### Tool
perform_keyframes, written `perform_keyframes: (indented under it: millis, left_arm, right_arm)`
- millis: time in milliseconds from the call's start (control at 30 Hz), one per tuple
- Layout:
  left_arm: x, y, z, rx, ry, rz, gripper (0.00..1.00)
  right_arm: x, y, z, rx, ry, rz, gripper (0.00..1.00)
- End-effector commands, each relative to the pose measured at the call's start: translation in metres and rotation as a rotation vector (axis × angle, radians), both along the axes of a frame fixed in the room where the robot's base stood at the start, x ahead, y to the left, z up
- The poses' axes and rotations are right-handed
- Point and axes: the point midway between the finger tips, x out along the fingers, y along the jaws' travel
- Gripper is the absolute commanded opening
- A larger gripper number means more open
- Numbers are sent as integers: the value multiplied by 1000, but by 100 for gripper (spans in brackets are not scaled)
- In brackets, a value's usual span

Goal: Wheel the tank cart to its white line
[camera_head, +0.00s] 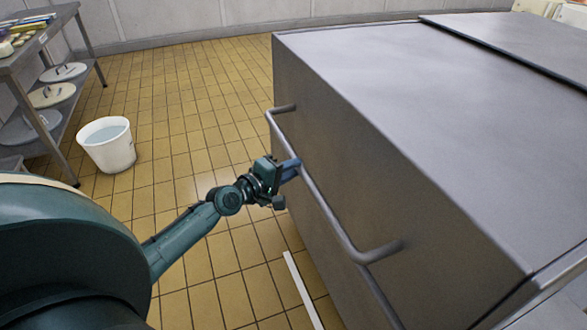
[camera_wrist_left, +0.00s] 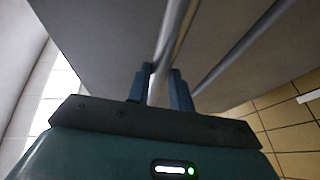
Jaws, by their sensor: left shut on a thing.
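The tank cart (camera_head: 420,85) is a large grey metal box that fills the right of the head view. A push bar (camera_head: 330,215) runs along its near left side. My left gripper (camera_head: 292,169) is shut on this bar near its middle. In the left wrist view the bar (camera_wrist_left: 172,45) passes between the two fingers (camera_wrist_left: 160,88). A white line (camera_head: 302,290) lies on the floor at the bottom, beside the cart; the cart may hide part of it. My right gripper is not in view.
A white bucket (camera_head: 106,146) of liquid stands on the yellow tiled floor (camera_head: 190,90) at the left. A metal shelf table (camera_head: 45,38) with lids on its lower shelves stands at the far left. Tiles between bucket and cart are clear. A pale wall (camera_head: 165,20) closes the back.

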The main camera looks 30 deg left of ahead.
Motion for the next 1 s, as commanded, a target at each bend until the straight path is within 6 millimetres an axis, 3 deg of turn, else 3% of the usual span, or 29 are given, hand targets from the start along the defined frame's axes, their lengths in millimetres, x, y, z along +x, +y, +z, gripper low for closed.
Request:
perform_keyframes:
  millis: [467, 500, 700, 1000]
  left_arm:
    - [0, 3, -4, 4, 7, 3, 0]
    - [0, 3, -4, 3, 8, 3, 25]
    - [-1, 2, -4, 1, 8, 2, 41]
    - [-2, 1, -2, -1, 4, 1, 43]
  right_arm:
    - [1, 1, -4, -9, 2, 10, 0]
    - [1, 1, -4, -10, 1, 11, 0]
    - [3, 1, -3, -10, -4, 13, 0]
    - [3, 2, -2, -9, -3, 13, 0]
